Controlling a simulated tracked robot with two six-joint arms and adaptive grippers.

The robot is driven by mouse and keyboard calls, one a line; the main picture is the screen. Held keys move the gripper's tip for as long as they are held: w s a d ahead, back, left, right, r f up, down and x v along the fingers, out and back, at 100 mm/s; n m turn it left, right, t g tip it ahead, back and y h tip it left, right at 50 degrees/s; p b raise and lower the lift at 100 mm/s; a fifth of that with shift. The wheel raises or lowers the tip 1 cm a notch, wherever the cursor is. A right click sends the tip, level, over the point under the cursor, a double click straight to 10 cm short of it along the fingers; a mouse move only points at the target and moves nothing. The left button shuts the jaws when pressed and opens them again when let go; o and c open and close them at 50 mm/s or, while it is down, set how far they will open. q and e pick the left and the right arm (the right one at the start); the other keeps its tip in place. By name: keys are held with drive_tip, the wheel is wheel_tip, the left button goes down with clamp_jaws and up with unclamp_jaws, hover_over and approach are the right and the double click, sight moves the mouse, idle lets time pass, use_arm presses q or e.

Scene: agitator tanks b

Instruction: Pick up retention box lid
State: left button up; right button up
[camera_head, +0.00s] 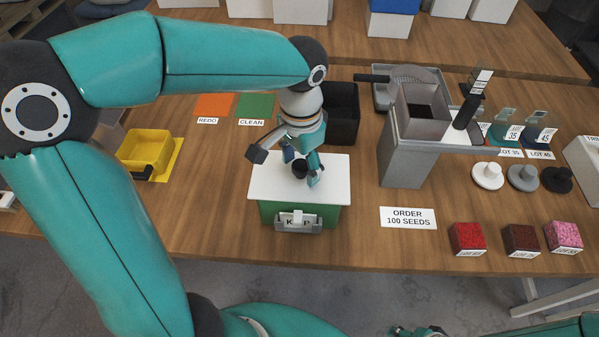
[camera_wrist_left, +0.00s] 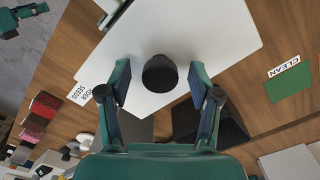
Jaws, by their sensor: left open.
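The retention box lid (camera_head: 268,182) is a white plate lying on a green box (camera_head: 327,215) with a grey latch and a partly covered label at its front. A black knob (camera_head: 299,170) stands on the lid. My left gripper (camera_head: 301,166) is open and points down at the knob, with a finger on either side. In the left wrist view, the knob (camera_wrist_left: 160,73) sits between the spread fingers, with the white lid (camera_wrist_left: 200,35) behind it. My right gripper (camera_head: 420,332) shows only partly at the bottom edge.
A black bin (camera_head: 343,112) stands just behind the box, and a yellow tray (camera_head: 146,150) is to the left. A grey hopper unit (camera_head: 405,160) stands to the right. Red, brown and pink seed boxes (camera_head: 521,240) line the front right. Table around the order card (camera_head: 408,218) is mostly clear.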

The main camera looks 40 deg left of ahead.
use_arm(q)
drive_tip(key=shift+f, duration=0.6)
drive_tip(key=shift+s, duration=0.15)
clamp_jaws()
drive_tip(key=shift+r, duration=0.1)
